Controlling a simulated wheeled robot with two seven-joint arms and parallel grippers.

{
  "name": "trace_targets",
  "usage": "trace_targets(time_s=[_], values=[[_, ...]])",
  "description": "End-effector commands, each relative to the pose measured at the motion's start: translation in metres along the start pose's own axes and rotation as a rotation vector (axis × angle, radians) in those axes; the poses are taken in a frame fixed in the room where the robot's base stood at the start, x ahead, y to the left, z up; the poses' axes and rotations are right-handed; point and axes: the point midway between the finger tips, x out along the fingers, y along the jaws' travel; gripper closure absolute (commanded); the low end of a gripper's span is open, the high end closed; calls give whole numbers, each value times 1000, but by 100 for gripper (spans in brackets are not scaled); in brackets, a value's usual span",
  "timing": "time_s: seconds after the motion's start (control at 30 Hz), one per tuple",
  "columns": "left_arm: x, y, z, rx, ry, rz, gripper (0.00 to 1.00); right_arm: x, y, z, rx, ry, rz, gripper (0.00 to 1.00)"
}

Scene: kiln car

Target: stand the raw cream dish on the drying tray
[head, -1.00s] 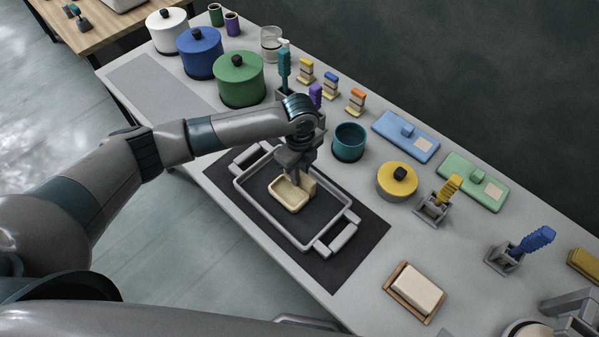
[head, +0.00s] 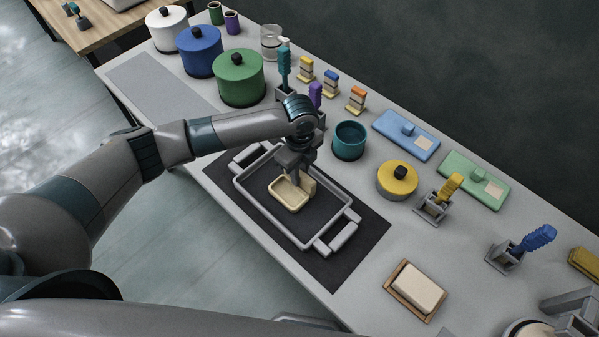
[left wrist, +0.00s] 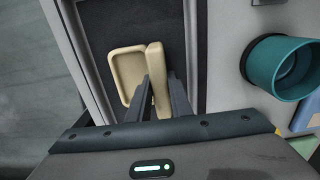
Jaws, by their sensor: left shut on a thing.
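The raw cream dish (head: 289,194) is a small, shallow, rounded rectangular dish with a thick cream upright part on its right side. It is over the inside of the grey drying tray (head: 247,203), near the middle. I cannot tell whether its base touches the tray floor. My left gripper (head: 302,178) points down and is shut on the upright part of the dish. In the left wrist view the dish (left wrist: 126,76) lies left of the fingers (left wrist: 162,88), with the upright part between them.
The tray with two end handles sits on a dark mat (head: 348,257). A teal pot (head: 349,141) and a yellow lidded pot (head: 397,181) stand right of it. A green lidded pot (head: 240,77) stands behind left. A soap-like block (head: 417,288) lies at front right.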

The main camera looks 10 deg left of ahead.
Motion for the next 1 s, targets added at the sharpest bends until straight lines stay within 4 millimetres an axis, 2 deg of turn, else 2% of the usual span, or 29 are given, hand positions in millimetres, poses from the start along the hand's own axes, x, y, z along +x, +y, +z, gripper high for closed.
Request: trace_targets(time_s=[0.43,0.47,0.53,0.57,1.0], values=[[2,0,0,0,0,-1,100,1,0,0,0,0,0,60],[2,0,0,0,0,-1,79,1,0,0,0,0,0,60],[2,0,0,0,0,-1,62,1,0,0,0,0,0,60],[2,0,0,0,0,-1,60,1,0,0,0,0,0,60],[3,0,0,0,0,0,60,1,0,0,0,0,0,60]])
